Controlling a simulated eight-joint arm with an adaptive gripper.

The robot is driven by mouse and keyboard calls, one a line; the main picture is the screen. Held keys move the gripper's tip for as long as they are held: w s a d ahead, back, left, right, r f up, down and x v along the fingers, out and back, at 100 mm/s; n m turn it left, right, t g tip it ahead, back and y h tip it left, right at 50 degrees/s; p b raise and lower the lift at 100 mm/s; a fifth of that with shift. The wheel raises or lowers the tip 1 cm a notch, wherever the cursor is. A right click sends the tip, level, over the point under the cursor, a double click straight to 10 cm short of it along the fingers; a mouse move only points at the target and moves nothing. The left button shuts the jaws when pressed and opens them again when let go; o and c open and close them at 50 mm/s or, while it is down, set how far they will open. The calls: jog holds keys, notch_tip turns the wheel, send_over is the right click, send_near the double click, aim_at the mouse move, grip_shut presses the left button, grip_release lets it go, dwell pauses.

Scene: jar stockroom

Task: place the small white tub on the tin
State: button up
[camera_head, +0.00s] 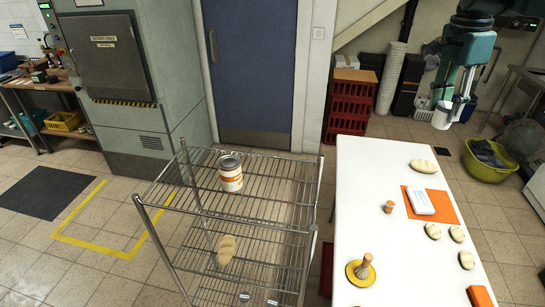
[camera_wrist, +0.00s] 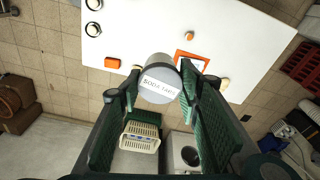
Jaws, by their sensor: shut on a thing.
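The small white tub (camera_head: 441,116) hangs in my gripper (camera_head: 456,95), high in the air at the upper right of the head view. In the wrist view the tub (camera_wrist: 159,85) sits between the two green fingers of my gripper (camera_wrist: 160,95), its labelled face towards the camera. The fingers are shut on it. The tin (camera_head: 230,173), grey-topped with a white and orange label, stands upright on the wire rack's top shelf. My gripper is far to the right of the tin and apart from it. The tin is not seen in the wrist view.
The wire rack (camera_head: 268,168) has free shelf around the tin; a pale lumpy item (camera_head: 227,249) is lower down. The white table (camera_head: 362,165) right of the rack holds an orange mat (camera_head: 447,207), several bread-like pieces and a yellow dish (camera_head: 354,279). Red crates (camera_head: 350,104) stand behind.

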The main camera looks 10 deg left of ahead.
jog(key=w+a+n+p, duration=0.2)
jog(key=a+n+p, duration=0.6)
jog(key=a, duration=2.4)
jog(key=s+a+n+p, duration=0.1)
jog(key=s+a+p, duration=0.3)
jog(key=a, duration=0.6)
jog(key=s+a+n+t+y+p, duration=0.1)
jog(key=s+a+p, duration=0.25)
jog(key=a, duration=0.55)
jog(key=s+a+n+p, duration=0.1)
jog(key=s+a+p, duration=0.3)
jog(key=a, duration=0.6)
notch_tip(320, 180, down, 5)
jog(key=shift+f+b, duration=0.1)
jog(key=shift+b, duration=0.25)
jog(key=shift+f, duration=0.1)
jog(key=shift+f+p, duration=0.45)
jog(key=shift+f, duration=2.35)
